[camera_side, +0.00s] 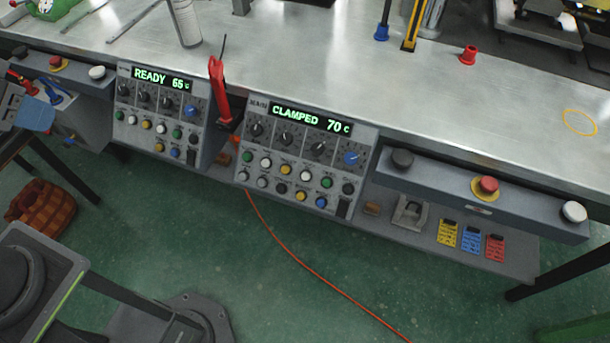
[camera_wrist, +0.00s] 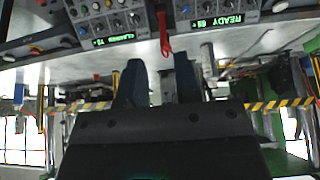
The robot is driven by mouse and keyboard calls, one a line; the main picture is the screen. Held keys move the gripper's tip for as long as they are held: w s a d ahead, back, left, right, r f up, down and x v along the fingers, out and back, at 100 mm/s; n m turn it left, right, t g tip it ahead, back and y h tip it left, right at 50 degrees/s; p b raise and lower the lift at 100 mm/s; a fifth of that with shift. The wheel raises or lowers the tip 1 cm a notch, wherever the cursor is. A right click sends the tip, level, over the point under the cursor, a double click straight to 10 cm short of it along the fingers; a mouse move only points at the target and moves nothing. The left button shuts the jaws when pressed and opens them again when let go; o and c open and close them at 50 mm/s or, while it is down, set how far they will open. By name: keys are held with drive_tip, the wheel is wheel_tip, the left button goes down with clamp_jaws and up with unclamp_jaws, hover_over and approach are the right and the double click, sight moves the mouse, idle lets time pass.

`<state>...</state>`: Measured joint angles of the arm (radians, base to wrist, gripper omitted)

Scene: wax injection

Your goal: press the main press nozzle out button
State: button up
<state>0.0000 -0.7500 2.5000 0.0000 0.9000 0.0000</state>
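The main press panel (camera_side: 300,155) is the right one of two panels on the bench front. Its green display reads CLAMPED 70 C, with knobs below and two rows of coloured buttons (camera_side: 285,169). The button labels are too small to read, so I cannot tell which one is nozzle out. In the wrist view the scene is upside down, with this panel (camera_wrist: 115,20) at the upper left. My gripper (camera_wrist: 160,80) shows there with two dark fingers apart and nothing between them.
A red-handled tool (camera_side: 218,85) stands between the panels. A red emergency button (camera_side: 488,185), black knob (camera_side: 402,158) and white button (camera_side: 574,212) are on the right ledge. An orange cable (camera_side: 300,262) crosses the floor.

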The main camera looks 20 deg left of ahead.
clamp_jaws()
idle(1.4)
